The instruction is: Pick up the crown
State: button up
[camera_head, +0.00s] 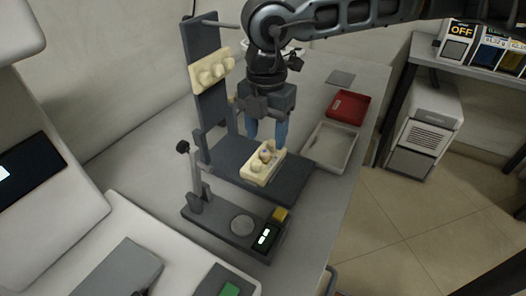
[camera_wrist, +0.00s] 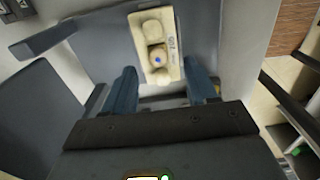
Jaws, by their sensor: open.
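A cream block (camera_head: 259,174) with rounded tooth-like bumps lies on the dark grey platform of a stand. In the wrist view the block (camera_wrist: 171,22) carries small dark lettering along one side. A slightly tanner middle piece with a blue dot sits on it and looks like the crown (camera_wrist: 158,56); in the head view the crown (camera_head: 266,155) is partly unclear. My gripper (camera_head: 267,141) points down over the block, its blue fingers apart and empty. In the wrist view the fingers (camera_wrist: 160,70) stand on either side of the block's near end. I cannot tell the exact height gap.
The stand's dark upright (camera_head: 207,110) rises left of my gripper and bears another cream toothed block (camera_head: 211,72). A grey tray (camera_head: 331,147) and a red tray (camera_head: 348,106) lie to the right. A small device with a lit display (camera_head: 265,237) is in front.

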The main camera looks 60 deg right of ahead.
aim_at(264, 151)
jog(key=f, duration=0.4)
jog(key=shift+w+a, duration=0.2)
grip_shut()
dwell(0.3)
